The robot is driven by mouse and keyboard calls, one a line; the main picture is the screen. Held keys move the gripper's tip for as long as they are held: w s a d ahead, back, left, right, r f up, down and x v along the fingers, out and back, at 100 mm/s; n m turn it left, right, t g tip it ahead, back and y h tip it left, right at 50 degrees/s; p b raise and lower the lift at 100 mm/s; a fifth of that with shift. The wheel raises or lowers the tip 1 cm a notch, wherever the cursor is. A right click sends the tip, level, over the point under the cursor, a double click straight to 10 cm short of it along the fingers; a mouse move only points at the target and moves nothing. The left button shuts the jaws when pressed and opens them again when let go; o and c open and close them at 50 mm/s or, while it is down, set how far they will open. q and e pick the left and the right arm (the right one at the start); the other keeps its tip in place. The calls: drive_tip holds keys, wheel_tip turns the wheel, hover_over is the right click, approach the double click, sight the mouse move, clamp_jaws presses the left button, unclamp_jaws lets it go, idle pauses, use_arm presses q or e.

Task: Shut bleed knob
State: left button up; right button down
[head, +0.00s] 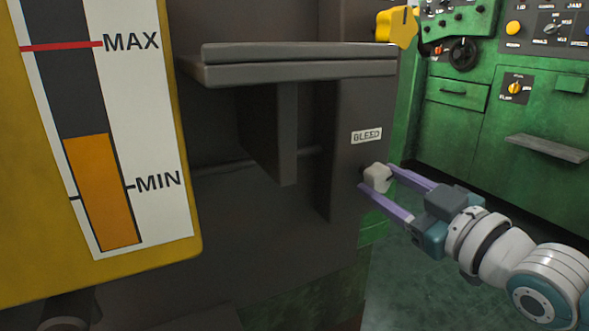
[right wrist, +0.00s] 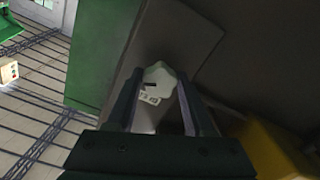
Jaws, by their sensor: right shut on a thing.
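The bleed knob (head: 377,178) is a small pale, whitish knob on the dark panel, below the white BLEED label (head: 366,135). My right gripper (head: 376,184) reaches it from the lower right, with its two purple fingers on either side, shut on the knob. In the right wrist view the knob (right wrist: 160,82) sits between the finger ends and shows a dark mark. Part of the label (right wrist: 149,98) shows behind it. My left gripper is in neither view.
A yellow level gauge (head: 190,225) with MAX and MIN marks fills the left side. A dark shelf (head: 290,68) juts out above the knob. A green control cabinet (head: 500,100) stands behind at the right. Open floor (head: 425,290) lies below my right arm.

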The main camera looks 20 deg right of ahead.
drive_tip(key=n+p, duration=0.1)
drive_tip(key=n, duration=0.2)
drive_tip(key=shift+r, duration=0.1)
drive_tip(key=n, duration=0.3)
drive_tip(key=shift+n+p, duration=0.3)
drive_tip(key=shift+p, duration=0.1)
drive_tip(key=n, duration=0.3)
drive_tip(key=shift+d, duration=0.1)
drive_tip(key=shift+n, duration=2.1)
drive_tip(key=shift+c, duration=1.4)
unclamp_jaws()
drive_tip(key=shift+s, duration=0.1)
